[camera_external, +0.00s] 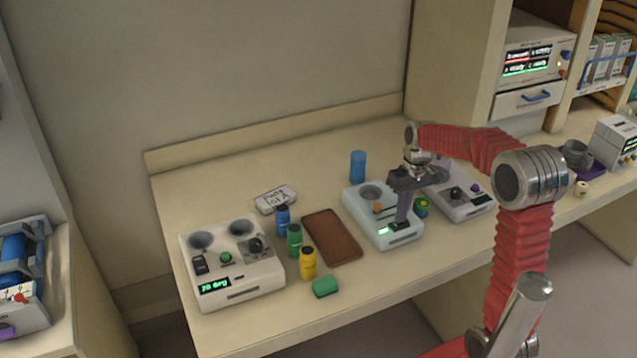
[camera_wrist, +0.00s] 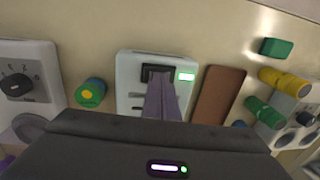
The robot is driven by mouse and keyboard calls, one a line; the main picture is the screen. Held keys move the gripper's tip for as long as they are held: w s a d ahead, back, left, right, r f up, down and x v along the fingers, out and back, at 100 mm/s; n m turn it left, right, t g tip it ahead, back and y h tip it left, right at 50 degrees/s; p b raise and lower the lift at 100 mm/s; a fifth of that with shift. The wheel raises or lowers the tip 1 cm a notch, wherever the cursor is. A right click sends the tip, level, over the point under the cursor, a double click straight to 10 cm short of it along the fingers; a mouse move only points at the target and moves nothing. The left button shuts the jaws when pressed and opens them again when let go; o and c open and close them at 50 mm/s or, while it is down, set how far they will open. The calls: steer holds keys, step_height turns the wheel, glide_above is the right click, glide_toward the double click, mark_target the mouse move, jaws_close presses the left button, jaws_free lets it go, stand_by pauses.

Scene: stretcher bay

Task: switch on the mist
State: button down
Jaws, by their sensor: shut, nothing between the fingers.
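In the wrist view the device (camera_wrist: 126,66) lies under my gripper (camera_wrist: 161,78). The fingertips are at a dark switch or slot (camera_wrist: 147,72) beside the lit green display (camera_wrist: 186,76). I cannot tell whether they touch it.
A brown tray (camera_external: 331,237) and several small bottles lie left, with a white two-well device (camera_external: 236,285) beyond. A green-and-yellow round container (camera_external: 422,207) and a knobbed white device (camera_external: 465,204) stand close right. A blue cylinder (camera_external: 358,166) stands behind. The front table edge is mostly free.

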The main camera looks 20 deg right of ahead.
steer(key=shift+r, duration=0.1)
step_height(320, 180, up, 14)
steer(key=a, duration=0.2)
steer(key=shift+f, duration=0.2)
steer(key=shift+w+a, duration=0.1)
stand_by(0.5)
steer(key=t, duration=0.1)
glide_above(400, 233)
step_height(400, 233, down, 5)
steer(key=s+a+t, duration=0.1)
steer(key=s+t, duration=0.1)
steer(key=s, duration=0.6)
steer(key=s+a+f+t+h, duration=0.1)
steer(key=s+t, duration=0.1)
steer(key=s, duration=0.6)
steer(key=shift+s+a+f+t, duration=0.25)
steer(key=shift+s+a+t, duration=0.05)
steer(key=shift+s, duration=0.1)
stand_by(2.0)
